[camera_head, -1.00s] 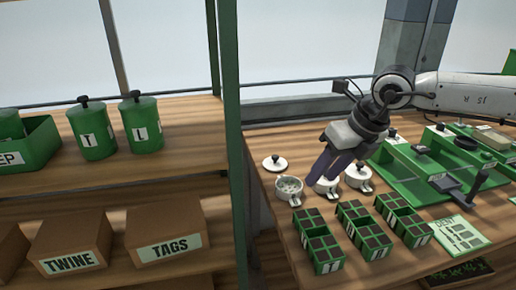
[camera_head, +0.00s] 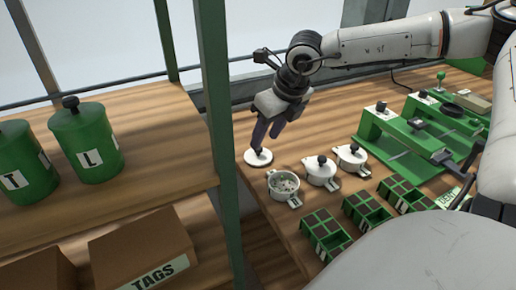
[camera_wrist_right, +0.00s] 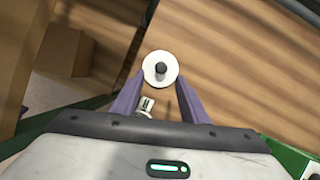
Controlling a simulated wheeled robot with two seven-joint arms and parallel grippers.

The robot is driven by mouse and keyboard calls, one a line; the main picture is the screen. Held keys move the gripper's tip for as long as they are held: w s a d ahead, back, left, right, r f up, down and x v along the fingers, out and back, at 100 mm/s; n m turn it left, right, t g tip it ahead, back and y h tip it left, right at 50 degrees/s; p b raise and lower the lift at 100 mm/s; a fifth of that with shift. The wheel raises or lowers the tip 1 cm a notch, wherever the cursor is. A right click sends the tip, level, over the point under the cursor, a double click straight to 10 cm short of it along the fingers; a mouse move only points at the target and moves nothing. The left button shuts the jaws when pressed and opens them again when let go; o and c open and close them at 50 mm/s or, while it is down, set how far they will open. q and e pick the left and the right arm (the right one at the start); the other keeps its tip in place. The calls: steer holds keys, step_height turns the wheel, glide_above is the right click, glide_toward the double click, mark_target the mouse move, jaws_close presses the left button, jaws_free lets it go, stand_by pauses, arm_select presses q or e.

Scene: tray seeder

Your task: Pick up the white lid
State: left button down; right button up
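The white lid (camera_head: 257,161) is a round disc lying on the wooden table, left of the open pot. In the right wrist view the lid (camera_wrist_right: 150,58) shows its dark knob (camera_wrist_right: 161,68) in the middle. My right gripper (camera_head: 266,138) points down just over the lid. In the wrist view its two purple fingers (camera_wrist_right: 160,84) are apart and empty, pointing at the lid with the knob between their lines. I cannot tell whether the fingertips touch the lid. My left gripper is not in view.
The open white pot (camera_head: 284,193) with bits inside stands close by, beside two lidded white pots (camera_head: 319,176) (camera_head: 350,160). Green seed trays (camera_head: 326,229) lie in front.

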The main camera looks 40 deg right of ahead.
mark_target(261, 149)
steer(key=shift+w+p+x, duration=0.1)
steer(key=shift+p+x, duration=0.1)
steer(key=shift+x, duration=1.05)
steer(key=shift+w+p+x, duration=0.15)
steer(key=shift+x, duration=1.15)
steer(key=shift+d+r, duration=0.1)
jaws_close()
